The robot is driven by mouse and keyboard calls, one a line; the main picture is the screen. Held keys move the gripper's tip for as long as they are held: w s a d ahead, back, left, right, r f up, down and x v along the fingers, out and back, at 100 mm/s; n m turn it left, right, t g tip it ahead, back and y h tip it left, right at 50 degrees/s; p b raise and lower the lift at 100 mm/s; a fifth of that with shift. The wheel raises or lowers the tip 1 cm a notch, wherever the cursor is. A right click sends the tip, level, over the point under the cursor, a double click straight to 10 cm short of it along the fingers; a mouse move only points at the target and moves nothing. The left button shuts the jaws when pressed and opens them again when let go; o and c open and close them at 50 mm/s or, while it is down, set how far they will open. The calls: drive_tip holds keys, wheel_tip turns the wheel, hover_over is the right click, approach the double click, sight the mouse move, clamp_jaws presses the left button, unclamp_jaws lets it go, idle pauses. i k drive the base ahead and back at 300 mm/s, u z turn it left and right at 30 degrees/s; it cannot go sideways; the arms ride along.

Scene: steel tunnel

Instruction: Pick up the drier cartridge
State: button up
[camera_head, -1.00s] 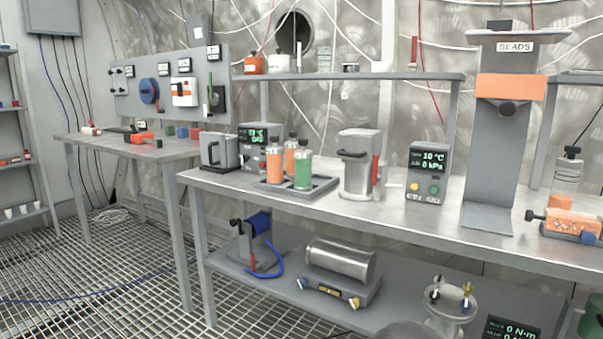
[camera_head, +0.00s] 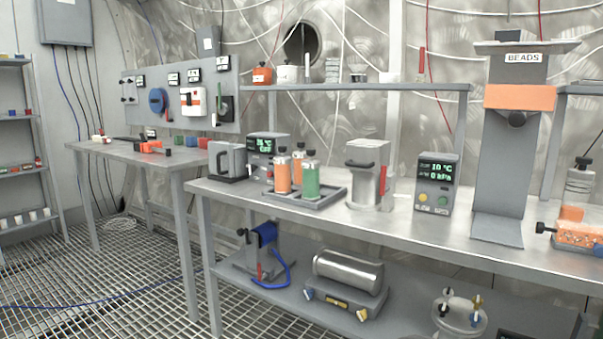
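Three capped cylinders with coloured fill stand upright in a grey tray (camera_head: 326,196) on the steel bench: a front orange one (camera_head: 282,174), a rear orange one (camera_head: 298,160) and a green one (camera_head: 311,178). They look like drier cartridges, but no label is readable and I cannot tell which one the task means. The rear one is partly hidden by those in front. A clear unit with orange beads (camera_head: 582,232) lies at the right edge, cut off by the frame. My gripper is not in view.
A grey jug-like vessel (camera_head: 226,160) stands left of the tray; a metal canister (camera_head: 366,178) and a display box (camera_head: 435,185) stand right. The BEADS dispenser (camera_head: 506,150) rises farther right. An upper shelf (camera_head: 400,87) runs behind.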

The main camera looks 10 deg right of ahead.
sight(283, 180)
drive_tip(key=k, duration=0.8)
drive_tip(key=u, duration=3.3)
drive_tip(key=i, duration=0.1)
drive_tip(key=z, duration=1.9)
drive_tip(key=i, duration=3.05)
drive_tip(key=z, duration=1.55)
drive_tip(key=i, duration=0.8)
drive_tip(key=z, duration=0.9)
